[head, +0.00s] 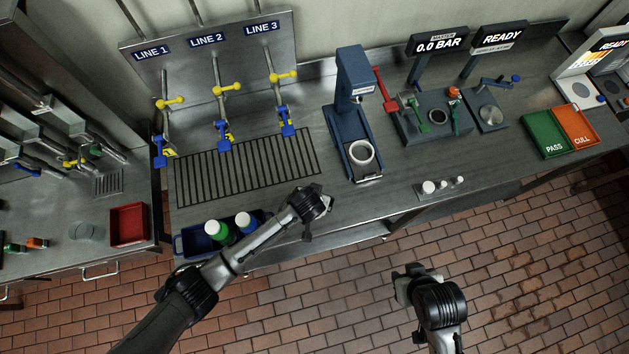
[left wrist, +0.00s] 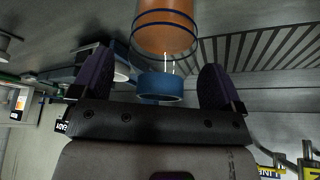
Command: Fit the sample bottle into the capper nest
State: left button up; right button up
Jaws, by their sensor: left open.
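An orange-filled bottle with a clear upper part and a blue cap (left wrist: 160,86) shows in the left wrist view, which is upside down. I take it as the sample bottle (left wrist: 166,28). My left gripper (head: 322,204) is open, its fingers (left wrist: 158,85) on either side of the cap in that picture. I cannot tell whether they touch it. In the head view I cannot make out this bottle; the gripper may hide it. The blue capper (head: 354,75) stands on the bench right of the gripper, with a white ring-shaped nest (head: 361,165) at its foot. My right gripper (head: 402,284) hangs over the floor.
A blue tray (head: 185,243) with green- and blue-capped bottles sits under my left arm. A drain grate (head: 245,168) and blue-and-yellow valves (head: 222,133) lie behind. Small white pieces (head: 429,187) stand near the front edge; green and orange trays are far right.

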pick_arm(q)
jog(key=shift+w+f, duration=0.15)
jog(key=shift+f, duration=0.15)
jog(key=shift+c, duration=0.4)
jog(key=c, duration=1.4)
